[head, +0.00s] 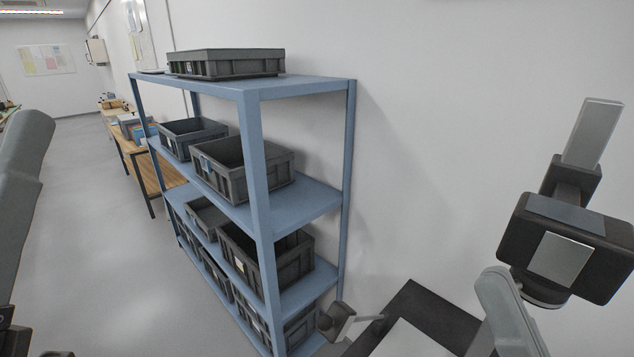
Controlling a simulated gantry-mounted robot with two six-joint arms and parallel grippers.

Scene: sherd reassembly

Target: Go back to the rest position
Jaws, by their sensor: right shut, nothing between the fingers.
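My right gripper (596,125) is at the right of the head view, in front of the bare white wall. Its dark body is below and its pale grey fingers point up. The fingers are together with nothing between them. A grey link of my left arm shows at the left edge, with dark parts in the bottom left corner. My left gripper is not in view.
A blue shelf rack (259,160) stands left of centre, holding several grey crates (240,170). A wooden bench (150,175) stands behind it. A black-edged surface (430,309) and a small dark device (334,320) are at the bottom. The floor (90,240) at left is clear.

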